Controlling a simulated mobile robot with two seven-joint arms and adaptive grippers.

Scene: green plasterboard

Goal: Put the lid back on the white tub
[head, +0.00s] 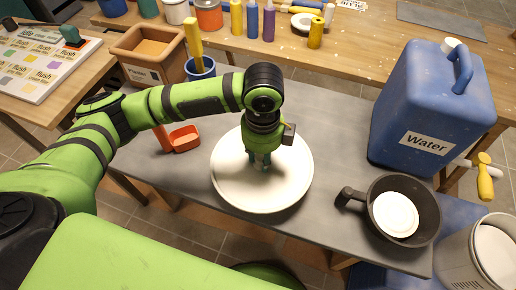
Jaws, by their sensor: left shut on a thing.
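A large, round white piece (232,182) with a raised rim, which looks like the lid, shows in the head view over the grey tabletop. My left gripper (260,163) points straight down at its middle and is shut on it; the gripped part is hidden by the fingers. I cannot tell whether the piece touches the table. A white tub (458,258) stands at the lower right, cut off by the picture edge, with a pale round surface inside its rim. My right gripper is not in view.
A dark pan (427,232) holding a white disc (395,214) is between the round piece and the tub. A blue water canister (412,110) stands behind it. An orange scoop-like thing (183,139), a blue cup (201,70) and a brown planter (150,55) are at the left.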

